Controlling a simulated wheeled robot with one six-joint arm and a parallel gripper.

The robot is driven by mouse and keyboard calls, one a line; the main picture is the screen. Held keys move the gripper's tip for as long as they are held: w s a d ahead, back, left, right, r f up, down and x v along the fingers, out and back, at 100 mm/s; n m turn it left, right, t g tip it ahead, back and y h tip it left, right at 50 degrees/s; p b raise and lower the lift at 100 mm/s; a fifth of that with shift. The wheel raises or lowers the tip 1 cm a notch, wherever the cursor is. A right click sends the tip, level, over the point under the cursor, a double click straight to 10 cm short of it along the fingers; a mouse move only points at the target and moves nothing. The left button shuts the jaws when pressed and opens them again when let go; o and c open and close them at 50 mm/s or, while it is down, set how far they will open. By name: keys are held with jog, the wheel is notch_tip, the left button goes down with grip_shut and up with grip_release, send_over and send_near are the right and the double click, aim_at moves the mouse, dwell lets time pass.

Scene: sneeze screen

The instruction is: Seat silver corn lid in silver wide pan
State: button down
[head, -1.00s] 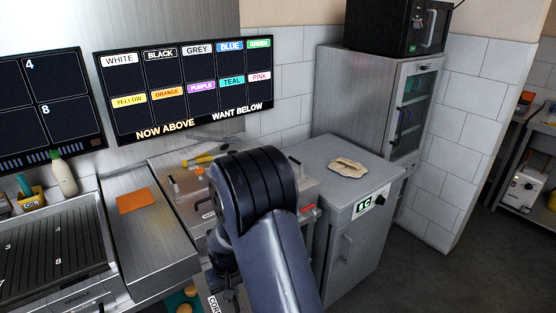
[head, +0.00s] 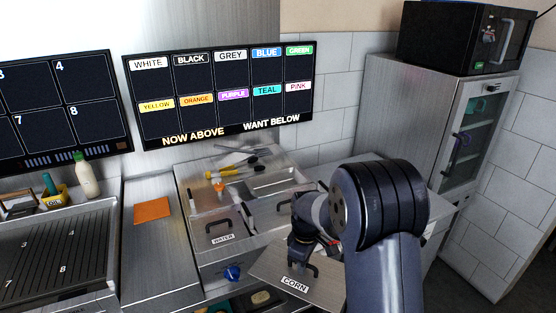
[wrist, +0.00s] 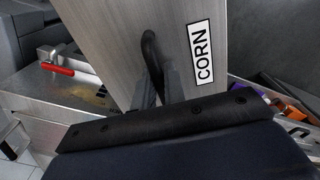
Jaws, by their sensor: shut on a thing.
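The silver corn lid (head: 272,272) is a flat metal plate with a black handle and a white CORN label. My gripper (head: 303,250) is shut on its handle and holds the lid tilted in front of the counter's front edge. In the wrist view my gripper (wrist: 160,92) grips the black handle, and the lid (wrist: 110,40) stands steeply beside the label. An open silver well (head: 275,184) shows in the counter behind; I cannot tell whether it is the wide pan. My arm hides part of the counter's right side.
A WATER lid (head: 218,228) covers the counter's left well, with another handled lid (head: 284,206) to its right. Yellow-handled utensils (head: 232,172) lie at the back. A griddle (head: 50,245) and an orange sheet (head: 152,210) are left. A red handle (wrist: 58,68) shows in the wrist view.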

jog(key=w+a+r+n, duration=0.1)
jog(key=n, duration=0.1)
jog(key=w+a+r+n, duration=0.1)
jog(key=n, duration=0.1)
jog(key=w+a+r+n, duration=0.1)
jog(key=n, duration=0.2)
jog(key=shift+w+a+r, duration=0.15)
jog(key=shift+a+r, duration=0.2)
jog(key=shift+a, duration=0.05)
jog(key=shift+w+a+r+n, duration=0.4)
jog(key=shift+a+r+n, duration=0.05)
jog(key=shift+n, duration=0.5)
jog(key=shift+w+a+r+n, duration=0.4)
jog(key=shift+a+r+n, duration=0.05)
jog(key=shift+n, duration=0.5)
